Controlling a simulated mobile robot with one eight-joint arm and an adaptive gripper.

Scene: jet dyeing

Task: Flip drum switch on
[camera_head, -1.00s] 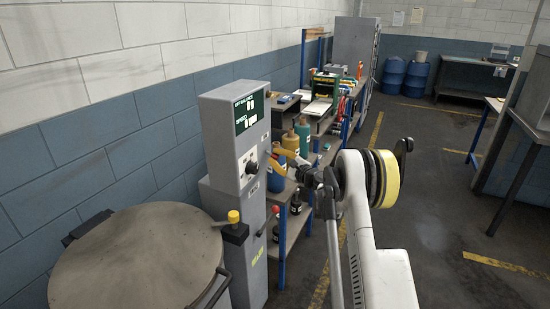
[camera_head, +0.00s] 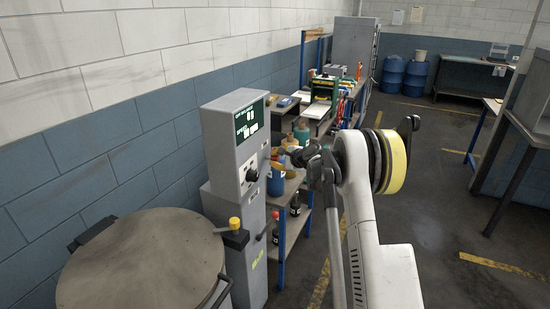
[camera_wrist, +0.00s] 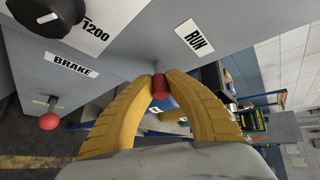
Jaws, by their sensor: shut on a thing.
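A grey control cabinet (camera_head: 233,150) stands left of my arm, with a lit display (camera_head: 249,120) and a black dial (camera_head: 251,175). In the wrist view my gripper (camera_wrist: 160,82) has its yellow fingers shut around a small red knob (camera_wrist: 160,88) beside the RUN label (camera_wrist: 194,39). The fingers hide part of the knob and its lever. A second red-knobbed lever (camera_wrist: 49,121) by the BRAKE label (camera_wrist: 71,65) is apart from the fingers. The black dial also shows in the wrist view (camera_wrist: 48,17). In the head view the fingertips are hard to make out beside the cabinet.
A round metal lid (camera_head: 142,262) is at front left, beside a yellow-topped lever (camera_head: 234,223). Behind the cabinet are shelves with bottles (camera_head: 277,180) and a bench with equipment. Blue barrels (camera_head: 415,78) stand far back. The floor to the right is open.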

